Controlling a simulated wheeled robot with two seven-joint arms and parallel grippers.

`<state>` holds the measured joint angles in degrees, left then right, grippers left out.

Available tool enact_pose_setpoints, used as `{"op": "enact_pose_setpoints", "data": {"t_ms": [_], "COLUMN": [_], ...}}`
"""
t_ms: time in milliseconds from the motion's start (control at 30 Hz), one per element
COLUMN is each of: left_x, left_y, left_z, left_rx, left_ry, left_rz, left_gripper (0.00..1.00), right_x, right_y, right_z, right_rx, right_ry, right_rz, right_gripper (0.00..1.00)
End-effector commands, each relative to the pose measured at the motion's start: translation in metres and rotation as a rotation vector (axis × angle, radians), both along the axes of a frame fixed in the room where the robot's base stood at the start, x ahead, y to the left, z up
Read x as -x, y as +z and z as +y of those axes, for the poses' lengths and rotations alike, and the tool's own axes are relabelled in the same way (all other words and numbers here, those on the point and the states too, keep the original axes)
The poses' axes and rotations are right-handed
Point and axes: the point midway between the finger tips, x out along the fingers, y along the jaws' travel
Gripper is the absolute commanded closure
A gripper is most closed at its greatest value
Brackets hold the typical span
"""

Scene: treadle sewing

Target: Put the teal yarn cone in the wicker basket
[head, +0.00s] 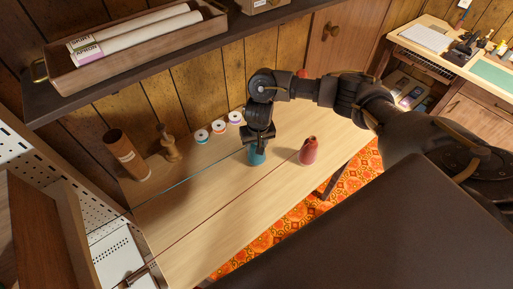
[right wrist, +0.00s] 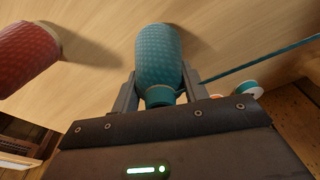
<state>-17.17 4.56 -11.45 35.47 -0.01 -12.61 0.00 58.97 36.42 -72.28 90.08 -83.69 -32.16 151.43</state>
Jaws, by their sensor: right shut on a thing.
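The teal yarn cone (head: 257,157) stands on the wooden table below my right gripper (head: 258,143). In the right wrist view the teal yarn cone (right wrist: 159,58) is between the two fingers of my right gripper (right wrist: 158,92), which is shut on its narrow end. A teal strand runs from the cone across the table to the left in the head view. I cannot tell whether the cone touches the table. No wicker basket can be made out in either view. My left gripper is not in view.
A red yarn cone (head: 309,151) stands just right of the teal one; it also shows in the right wrist view (right wrist: 24,56). Several thread spools (head: 218,127) line the wall. A brown cylinder (head: 124,153) and a wooden figure (head: 168,143) stand left. A shelf (head: 170,62) overhangs the back.

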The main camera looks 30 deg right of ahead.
Motion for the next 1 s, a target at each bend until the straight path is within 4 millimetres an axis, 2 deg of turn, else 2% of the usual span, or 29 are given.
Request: {"op": "enact_pose_setpoints", "data": {"t_ms": [267,300,467,767,867,1000], "left_x": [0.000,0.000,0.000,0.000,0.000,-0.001], "left_y": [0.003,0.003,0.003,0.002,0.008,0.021], "left_z": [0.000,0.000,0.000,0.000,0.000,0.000], "left_rx": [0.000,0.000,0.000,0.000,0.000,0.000], "left_ry": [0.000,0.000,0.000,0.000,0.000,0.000], "left_rz": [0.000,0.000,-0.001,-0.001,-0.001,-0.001], "left_gripper": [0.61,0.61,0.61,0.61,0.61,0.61], "right_x": [0.001,0.000,0.000,0.000,0.000,0.003], "right_y": [0.000,-0.001,-0.001,0.001,0.013,0.040], "right_z": [-0.001,-0.001,-0.001,-0.001,-0.001,0.000], "right_rx": [0.001,0.001,0.001,0.000,0.001,0.002], "right_ry": [-0.001,0.000,0.000,-0.001,0.001,0.002], "right_rz": [0.000,0.000,-0.001,-0.001,-0.003,-0.006], "right_gripper": [0.82,0.53,0.34,0.34,0.34,0.34]}}
